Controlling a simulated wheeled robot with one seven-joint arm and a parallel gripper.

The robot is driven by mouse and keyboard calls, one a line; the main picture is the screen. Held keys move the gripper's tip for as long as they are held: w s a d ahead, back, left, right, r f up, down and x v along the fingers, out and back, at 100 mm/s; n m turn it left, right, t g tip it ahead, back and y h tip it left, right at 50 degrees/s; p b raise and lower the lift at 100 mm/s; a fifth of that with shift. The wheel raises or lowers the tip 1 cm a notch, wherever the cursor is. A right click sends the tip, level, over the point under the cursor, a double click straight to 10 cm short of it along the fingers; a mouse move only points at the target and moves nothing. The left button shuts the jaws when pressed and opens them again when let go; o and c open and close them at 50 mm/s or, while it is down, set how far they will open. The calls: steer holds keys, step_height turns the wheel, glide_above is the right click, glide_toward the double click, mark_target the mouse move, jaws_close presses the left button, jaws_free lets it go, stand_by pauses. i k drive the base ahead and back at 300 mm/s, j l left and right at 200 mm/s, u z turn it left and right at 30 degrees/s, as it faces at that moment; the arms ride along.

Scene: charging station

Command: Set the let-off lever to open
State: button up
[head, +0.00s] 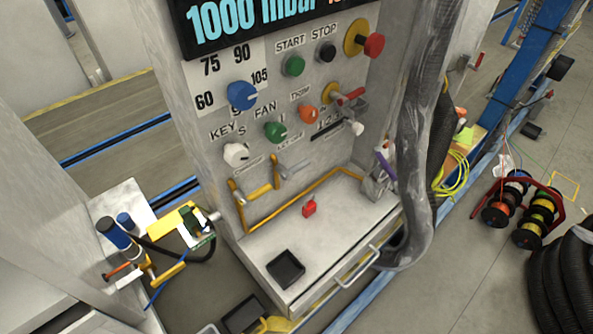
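The grey control panel (222,128) stands in the middle of the head view. The frame is too small to tell whether the let-off lever stands at open or closed. My gripper is not in view.
Above the levers are a white key knob (236,154), green fan knob (275,132), blue dial (242,95) and red-handled valve (346,98). Below, a ledge holds a yellow rail, a red tag (309,208) and a black tray (286,269). A thick grey hose (425,150) hangs at right.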

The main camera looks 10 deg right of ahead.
mark_target(287, 174)
steer(key=i+z, duration=0.25)
steer(key=z, duration=0.25)
steer(key=i+z, duration=0.25)
steer(key=z, duration=0.2)
